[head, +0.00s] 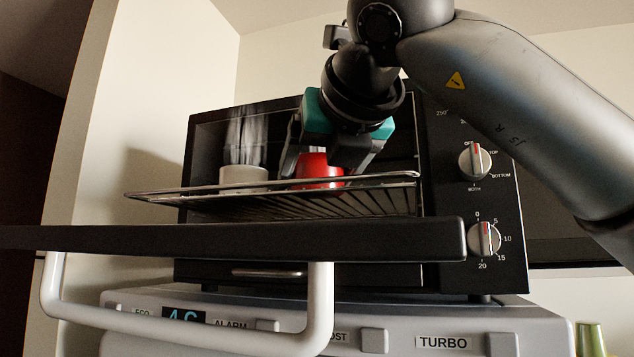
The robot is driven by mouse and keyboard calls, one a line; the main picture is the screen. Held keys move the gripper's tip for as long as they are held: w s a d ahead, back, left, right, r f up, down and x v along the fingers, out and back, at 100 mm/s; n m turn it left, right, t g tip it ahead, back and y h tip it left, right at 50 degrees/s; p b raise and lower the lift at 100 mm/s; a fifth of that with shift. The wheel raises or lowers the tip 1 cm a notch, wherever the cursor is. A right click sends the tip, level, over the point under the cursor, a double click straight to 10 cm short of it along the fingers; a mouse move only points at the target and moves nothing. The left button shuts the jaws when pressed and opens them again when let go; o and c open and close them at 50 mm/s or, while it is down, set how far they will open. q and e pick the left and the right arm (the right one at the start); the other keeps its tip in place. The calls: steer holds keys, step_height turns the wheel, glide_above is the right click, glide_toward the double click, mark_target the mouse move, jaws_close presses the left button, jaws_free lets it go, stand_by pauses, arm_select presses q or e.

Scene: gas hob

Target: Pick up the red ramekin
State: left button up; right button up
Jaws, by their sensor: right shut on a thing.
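The red ramekin (318,170) is at the wire rack (160,193) that sticks out of the open toaster oven. My right gripper (325,163) comes down from above and is shut on the ramekin, with one finger at each side. The rack's front edge hides the ramekin's base, so I cannot tell whether it rests on the rack or is just above it. My left gripper is not in the head view.
A white ramekin (243,175) stands on the rack to the left. The oven door (230,241) hangs open in front, with a white handle (322,300) below it. The oven's knob panel (480,240) is at the right. A green cup (590,338) stands at the lower right.

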steer(key=c, duration=0.4)
steer(key=shift+c, duration=0.7)
steer(key=shift+r, duration=0.15)
